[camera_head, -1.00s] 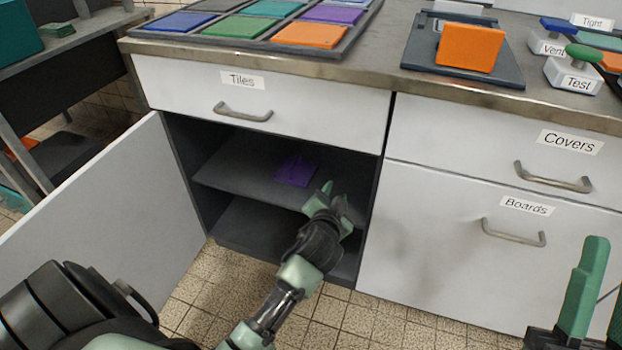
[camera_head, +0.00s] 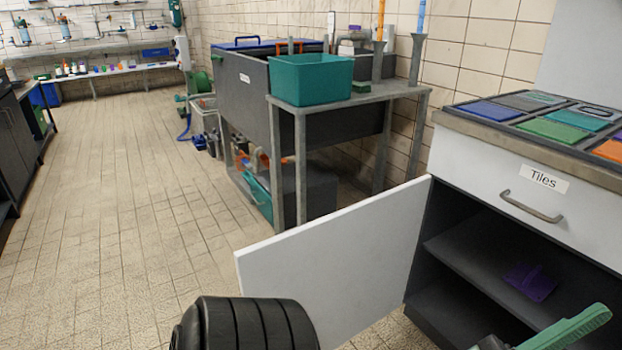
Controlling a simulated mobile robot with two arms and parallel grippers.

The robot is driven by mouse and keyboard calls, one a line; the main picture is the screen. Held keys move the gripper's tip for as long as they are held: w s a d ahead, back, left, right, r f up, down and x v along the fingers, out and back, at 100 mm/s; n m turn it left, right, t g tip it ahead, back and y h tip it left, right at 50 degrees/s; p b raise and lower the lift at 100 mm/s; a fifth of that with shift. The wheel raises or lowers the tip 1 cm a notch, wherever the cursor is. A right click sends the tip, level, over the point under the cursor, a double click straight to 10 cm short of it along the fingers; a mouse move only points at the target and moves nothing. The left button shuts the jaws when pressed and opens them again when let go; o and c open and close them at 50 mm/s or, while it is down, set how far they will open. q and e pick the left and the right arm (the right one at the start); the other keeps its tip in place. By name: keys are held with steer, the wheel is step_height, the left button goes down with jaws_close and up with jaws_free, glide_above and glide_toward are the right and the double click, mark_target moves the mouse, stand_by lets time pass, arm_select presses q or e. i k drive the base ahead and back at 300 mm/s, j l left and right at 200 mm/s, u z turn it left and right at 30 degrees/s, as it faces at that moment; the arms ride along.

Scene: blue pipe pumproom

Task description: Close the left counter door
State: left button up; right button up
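The left counter door (camera_head: 345,265) is a white panel. It stands wide open, swung out to the left of the counter's dark compartment. The compartment's shelf (camera_head: 490,268) holds a purple piece (camera_head: 530,283). My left gripper (camera_head: 590,318) shows at the bottom right edge as a green finger in front of the compartment's lower part, apart from the door. The rest of it is cut off, so I cannot tell if it is open or shut. My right gripper is out of view.
Above the compartment is a closed white Tiles drawer (camera_head: 520,200) with a metal handle. A grey metal stand (camera_head: 345,98) with a teal bin (camera_head: 310,80) stands behind the door. Tiled floor (camera_head: 120,230) is clear to the left.

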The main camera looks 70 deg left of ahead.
mark_target(349, 267)
steer(key=k+j, duration=1.2)
steer(key=i+j, duration=0.1)
steer(key=j, duration=0.45)
steer(key=i+j, duration=0.1)
steer(key=j, duration=0.4)
steer(key=i+j, duration=0.1)
steer(key=j, duration=0.45)
steer(key=i+j, duration=0.1)
steer(key=j, duration=0.45)
steer(key=k+l, duration=0.1)
steer(key=k, duration=0.15)
steer(key=k+j+z, duration=0.1)
steer(key=j, duration=0.25)
steer(key=k+j+z, duration=0.1)
steer(key=k+j, duration=0.15)
steer(key=j, duration=0.1)
